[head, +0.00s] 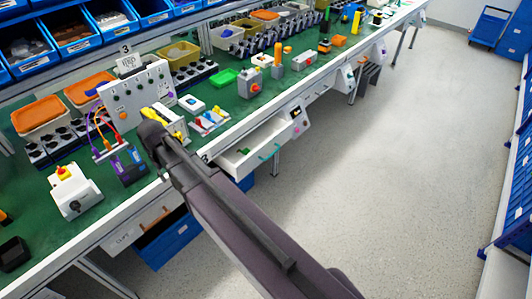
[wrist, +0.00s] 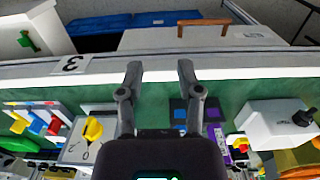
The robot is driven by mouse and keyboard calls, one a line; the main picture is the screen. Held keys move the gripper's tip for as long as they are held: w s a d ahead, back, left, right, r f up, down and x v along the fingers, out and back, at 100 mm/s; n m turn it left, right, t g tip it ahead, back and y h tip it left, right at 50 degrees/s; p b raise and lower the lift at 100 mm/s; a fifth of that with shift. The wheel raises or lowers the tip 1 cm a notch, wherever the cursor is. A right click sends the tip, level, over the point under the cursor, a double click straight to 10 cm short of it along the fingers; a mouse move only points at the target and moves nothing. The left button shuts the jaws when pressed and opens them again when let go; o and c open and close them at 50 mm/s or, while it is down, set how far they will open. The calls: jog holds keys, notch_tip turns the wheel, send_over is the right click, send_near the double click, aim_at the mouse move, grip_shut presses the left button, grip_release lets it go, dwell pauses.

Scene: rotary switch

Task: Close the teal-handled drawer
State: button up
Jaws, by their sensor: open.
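The teal-handled drawer (head: 240,162) stands open below the bench front in the head view, right of my arm. Its teal handle (head: 270,152) is on the front, and a small green item lies inside. Part of this drawer (wrist: 12,48) shows at the top left of the wrist view, with the green item in it; its handle is not visible there. My gripper (wrist: 160,68) is open and empty, its fingertips over the bench's front edge.
The green bench top (head: 225,95) carries a grey switch box (head: 250,82), a white panel (head: 137,97) and a white box with a red button (head: 75,190). A second drawer with a brown handle (wrist: 203,22) is below the edge. The floor (head: 370,170) is clear at right.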

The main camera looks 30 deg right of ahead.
jog(key=shift+d+f, duration=0.1)
jog(key=shift+f, duration=0.05)
jog(key=c, duration=0.3)
jog(key=shift+w+d+f+b, duration=0.1)
jog(key=shift+d+f+b, duration=0.15)
jog(key=shift+b, duration=0.1)
grip_shut()
jog(key=w+d+f+m+t+y+b, duration=0.2)
jog(key=d+f+m+t+y+b, duration=0.15)
jog(key=d+f+b, duration=0.55)
jog(key=w+d+f+m+t+y+b, duration=0.35)
jog(key=d+f+m+b, duration=0.2)
jog(key=d+b, duration=0.7)
jog(key=s+d+f+m+t+b, duration=0.1)
jog(key=s+d+m+t+b, duration=0.2)
jog(key=d, duration=0.7)
jog(key=s+d+f+m+t+h+b, duration=0.1)
jog(key=s+d+f+m+t+b, duration=0.1)
jog(key=d+b, duration=0.6)
jog(key=s+d+f+m+t+h+b, duration=0.1)
jog(key=s+d+m+t+b, duration=0.3)
jog(key=d, duration=0.7)
jog(key=shift+s+d+f+t+b, duration=0.4)
jog(key=shift+f+t+b, duration=0.1)
jog(key=shift+t+b, duration=0.3)
